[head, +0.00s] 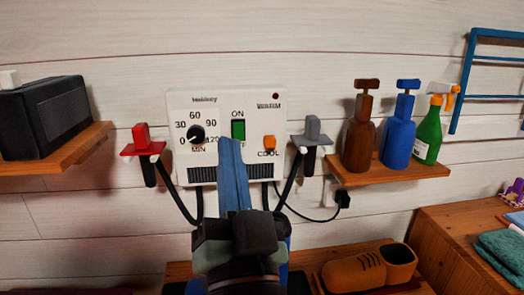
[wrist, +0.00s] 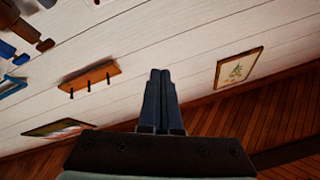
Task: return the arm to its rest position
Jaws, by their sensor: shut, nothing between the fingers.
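My gripper (head: 229,141) is in the lower middle of the head view, its blue fingers pressed together and pointing up. The fingertips overlap the white control panel (head: 270,185) on the wall, just below its green switch (head: 238,129). I cannot tell whether they touch it. In the wrist view my gripper (wrist: 162,72) also shows shut and empty, with the tilted white wall beyond. The panel has a black dial (head: 196,134) and an orange switch (head: 269,142).
A red holder (head: 141,136) and a grey holder (head: 312,130) flank the panel, with black hoses. A right shelf (head: 385,173) bears bottles; a left shelf (head: 60,160) bears a black box (head: 45,118). Brown shoes (head: 357,272) are below. A hook rack (wrist: 90,77) shows in the wrist view.

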